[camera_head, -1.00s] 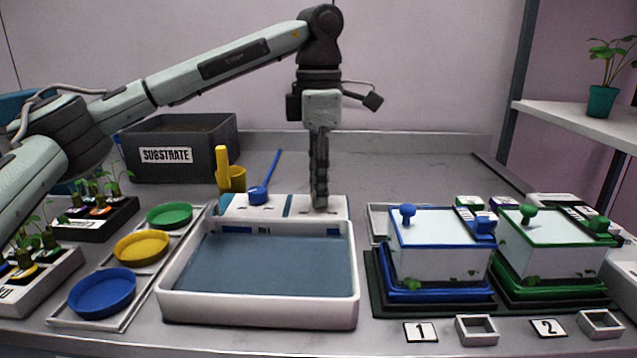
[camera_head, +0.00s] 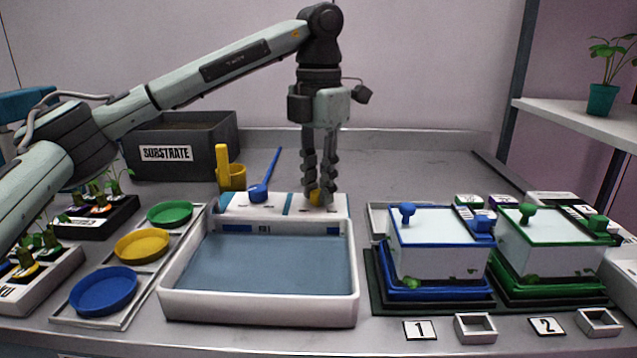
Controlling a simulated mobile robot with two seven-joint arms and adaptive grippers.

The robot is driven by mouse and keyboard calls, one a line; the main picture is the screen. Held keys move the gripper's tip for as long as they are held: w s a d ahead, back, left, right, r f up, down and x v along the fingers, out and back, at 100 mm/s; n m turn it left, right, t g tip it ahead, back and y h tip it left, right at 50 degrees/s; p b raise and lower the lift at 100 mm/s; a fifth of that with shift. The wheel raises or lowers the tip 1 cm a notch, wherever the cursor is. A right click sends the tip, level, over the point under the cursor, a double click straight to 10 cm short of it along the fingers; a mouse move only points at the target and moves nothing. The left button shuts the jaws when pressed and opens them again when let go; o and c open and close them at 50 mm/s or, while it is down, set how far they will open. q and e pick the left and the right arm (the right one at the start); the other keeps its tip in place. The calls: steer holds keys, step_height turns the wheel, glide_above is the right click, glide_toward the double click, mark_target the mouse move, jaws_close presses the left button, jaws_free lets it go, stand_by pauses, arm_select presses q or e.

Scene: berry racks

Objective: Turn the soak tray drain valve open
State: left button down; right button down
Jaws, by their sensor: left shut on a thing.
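The soak tray (camera_head: 258,309) is a white basin with blue-grey water, in the middle of the counter. A white strip (camera_head: 283,206) with teal lines runs along its back edge. A small yellow knob (camera_head: 315,198) on the right half of the strip looks like the drain valve; most of it is hidden by the fingers. My left gripper (camera_head: 319,195) points straight down with one finger on each side of the knob and is shut on it. The knob's pointer or markings are too small to read. My right gripper is not in view.
A blue ladle (camera_head: 260,192) rests on the strip left of my gripper, its handle rising. A yellow scoop (camera_head: 233,178) and the substrate bin (camera_head: 215,135) stand behind.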

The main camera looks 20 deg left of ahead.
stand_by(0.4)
arm_select(q)
steer(key=c, duration=1.4)
jaws_free()
steer(key=shift+o, duration=0.2)
step_height(320, 180, up, 12)
